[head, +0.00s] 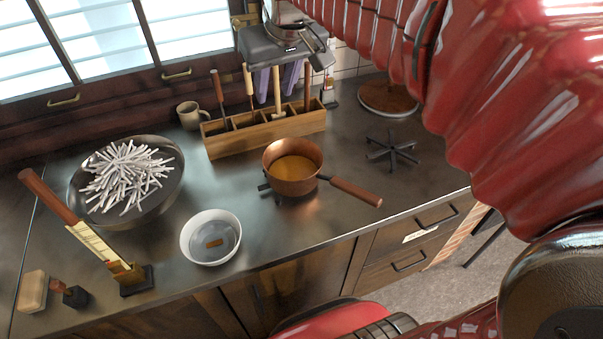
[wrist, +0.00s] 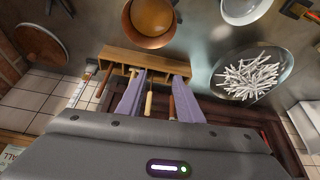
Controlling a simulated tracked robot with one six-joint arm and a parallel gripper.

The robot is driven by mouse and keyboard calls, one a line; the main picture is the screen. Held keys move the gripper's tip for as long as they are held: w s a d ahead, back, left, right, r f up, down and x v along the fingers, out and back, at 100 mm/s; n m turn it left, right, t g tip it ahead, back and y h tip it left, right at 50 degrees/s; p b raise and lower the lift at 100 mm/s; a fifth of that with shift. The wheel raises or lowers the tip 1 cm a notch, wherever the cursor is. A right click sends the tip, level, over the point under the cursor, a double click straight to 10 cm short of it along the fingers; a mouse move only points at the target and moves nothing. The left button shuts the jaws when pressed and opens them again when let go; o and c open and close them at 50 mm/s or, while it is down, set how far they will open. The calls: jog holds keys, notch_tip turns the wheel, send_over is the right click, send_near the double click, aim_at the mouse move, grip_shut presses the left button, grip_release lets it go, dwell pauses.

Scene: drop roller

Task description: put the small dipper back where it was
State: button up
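A long wooden rack (head: 262,139) with compartments stands at the back of the counter and holds several upright handled tools. A pale handle (head: 277,95) rises from it, with dark-topped handles on either side; their lower ends are hidden, so I cannot tell which is the small dipper. My gripper (head: 276,82) is above the rack, its purple fingers spread apart. In the wrist view the pale handle (wrist: 149,103) stands between the fingers, with gaps visible, and a brown handle (wrist: 172,105) is near the right finger. The rack also shows there (wrist: 122,56).
A copper pot (head: 291,181) of amber liquid sits in front of the rack, its handle pointing right. A white bowl (head: 192,240), a wide bowl (head: 165,193) of white sticks and a mug (head: 188,115) stand left. A black trivet (head: 392,150) is right, with bare counter around it.

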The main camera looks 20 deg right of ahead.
jog(key=s+f, duration=0.5)
jog(key=s, duration=0.4)
jog(key=s+f+m, duration=0.1)
jog(key=s+f, duration=0.5)
jog(key=s, duration=0.3)
jog(key=shift+t, duration=0.3)
jog(key=shift+s+f, duration=0.1)
